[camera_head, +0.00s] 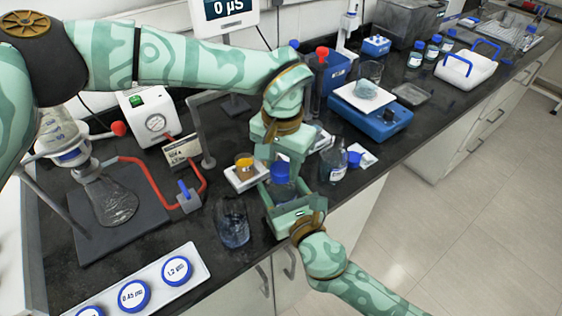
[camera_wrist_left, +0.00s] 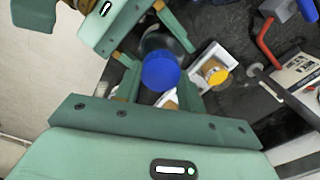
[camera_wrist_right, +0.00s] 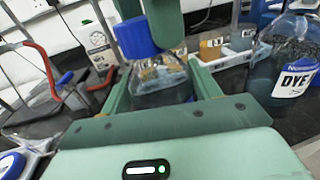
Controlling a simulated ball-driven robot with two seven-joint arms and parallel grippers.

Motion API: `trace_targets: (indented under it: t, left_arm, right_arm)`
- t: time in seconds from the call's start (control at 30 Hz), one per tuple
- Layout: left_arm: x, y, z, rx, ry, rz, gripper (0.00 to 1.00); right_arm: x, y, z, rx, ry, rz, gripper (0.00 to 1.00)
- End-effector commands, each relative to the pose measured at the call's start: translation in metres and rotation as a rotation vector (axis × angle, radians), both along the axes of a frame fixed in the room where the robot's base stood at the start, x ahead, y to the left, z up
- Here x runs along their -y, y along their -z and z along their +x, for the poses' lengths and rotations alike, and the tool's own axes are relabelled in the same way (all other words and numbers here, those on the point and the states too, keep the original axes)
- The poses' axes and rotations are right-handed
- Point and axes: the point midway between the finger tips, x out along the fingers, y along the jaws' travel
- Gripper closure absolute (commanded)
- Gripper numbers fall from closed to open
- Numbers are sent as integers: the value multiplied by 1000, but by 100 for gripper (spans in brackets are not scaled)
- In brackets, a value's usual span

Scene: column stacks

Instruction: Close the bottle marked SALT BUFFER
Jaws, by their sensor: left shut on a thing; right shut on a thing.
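My left gripper (camera_wrist_left: 157,88) is shut on a blue screw cap (camera_wrist_left: 160,71), which also shows in the right wrist view (camera_wrist_right: 137,37). The cap is over the mouth of a clear glass bottle (camera_wrist_right: 160,88) and looks slightly tilted there. I cannot tell whether it touches the neck. My right gripper (camera_wrist_right: 163,92) is shut around this bottle, below the left gripper; in the head view the right gripper (camera_head: 285,192) is near the bench's front edge. The held bottle's label is hidden, so SALT BUFFER is not readable. The fingers hide part of the bottle.
A bottle marked DYE (camera_wrist_right: 285,60) stands close by, with a blue cap (camera_head: 354,158) beside it. A glass beaker (camera_head: 232,225) stands left of the right gripper. A small white tray (camera_head: 236,184) with an amber-filled jar (camera_head: 245,163) is beside the grippers. The floor at right is clear.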

Motion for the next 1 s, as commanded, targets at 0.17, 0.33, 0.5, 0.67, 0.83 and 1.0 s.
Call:
trace_targets:
  t: [0.17,0.33,0.5,0.67,0.83,1.0]
  left_arm:
    - [-1,-1,2,4,43,1,82]
    - [-1,-1,2,5,41,0,58]
    - [-1,-1,1,3,40,1,39]
    - [0,0,1,2,41,0,39]
    - [0,-10,1,3,40,1,39]
    - [0,-33,1,4,40,0,39]
  right_arm:
    - [1,1,0,-2,1,-1,100]
    - [0,1,0,-2,1,-1,100]
    - [0,1,0,-2,0,-1,100]
    - [0,1,0,-2,0,-1,100]
    - [0,1,0,-2,0,-1,100]
    - [0,1,0,-2,0,-1,100]
